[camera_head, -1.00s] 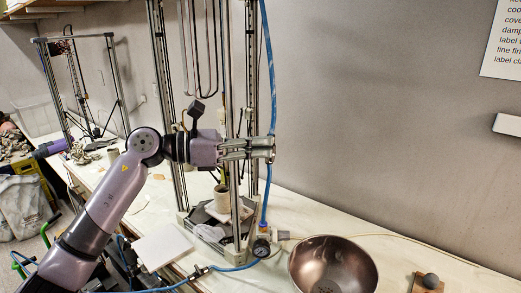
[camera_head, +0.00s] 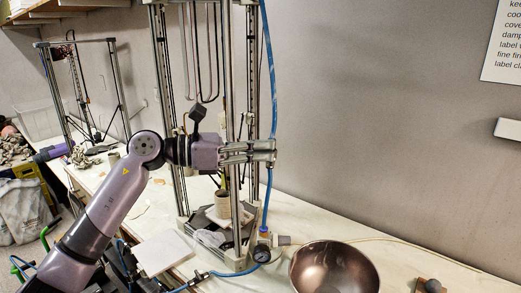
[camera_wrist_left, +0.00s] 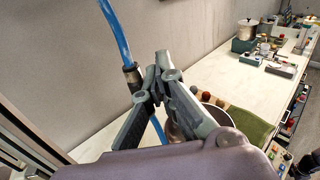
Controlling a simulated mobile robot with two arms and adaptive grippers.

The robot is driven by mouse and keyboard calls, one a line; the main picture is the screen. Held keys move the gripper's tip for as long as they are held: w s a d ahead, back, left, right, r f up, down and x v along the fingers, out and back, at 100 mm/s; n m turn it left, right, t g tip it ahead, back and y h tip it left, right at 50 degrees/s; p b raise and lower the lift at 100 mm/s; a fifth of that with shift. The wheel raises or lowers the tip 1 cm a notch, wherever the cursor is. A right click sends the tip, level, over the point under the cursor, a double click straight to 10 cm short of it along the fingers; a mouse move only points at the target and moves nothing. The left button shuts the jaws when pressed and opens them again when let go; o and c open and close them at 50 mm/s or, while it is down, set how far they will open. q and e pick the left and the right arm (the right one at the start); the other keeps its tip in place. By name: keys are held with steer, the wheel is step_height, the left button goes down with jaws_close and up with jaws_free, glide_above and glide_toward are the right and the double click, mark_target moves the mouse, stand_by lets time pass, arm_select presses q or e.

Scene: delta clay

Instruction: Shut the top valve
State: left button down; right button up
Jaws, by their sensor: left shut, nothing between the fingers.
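A blue hose (camera_head: 271,80) runs down beside the metal frame, past my left gripper's fingertips. In the wrist view the tips (camera_wrist_left: 160,75) meet. Lower down, a regulator with a round gauge (camera_head: 262,253) sits on the hose. My right gripper is out of view.
The metal frame (camera_head: 230,60) stands close behind my left gripper, with a cup (camera_head: 222,200) inside it. A metal bowl (camera_head: 333,270) is at the front right. A white board (camera_head: 161,252) lies at the table's front. The grey wall (camera_head: 390,120) is behind.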

mark_target(275, 150)
arm_select(q)
steer(key=d+y, duration=0.1)
steer(key=r+g+y+b, duration=0.1)
steer(key=y, duration=0.1)
steer(key=shift+w+d+r, duration=0.2)
steer(key=shift+w+d, duration=0.1)
steer(key=shift+d, duration=0.1)
steer(key=shift+d+f, duration=0.15)
steer(key=shift+d, duration=0.05)
steer(key=shift+w+d, duration=0.1)
steer(key=shift+d, duration=0.2)
stand_by(1.6)
steer(key=shift+a+r+p, duration=0.1)
steer(key=shift+r+p, duration=0.3)
steer(key=shift+r, duration=0.5)
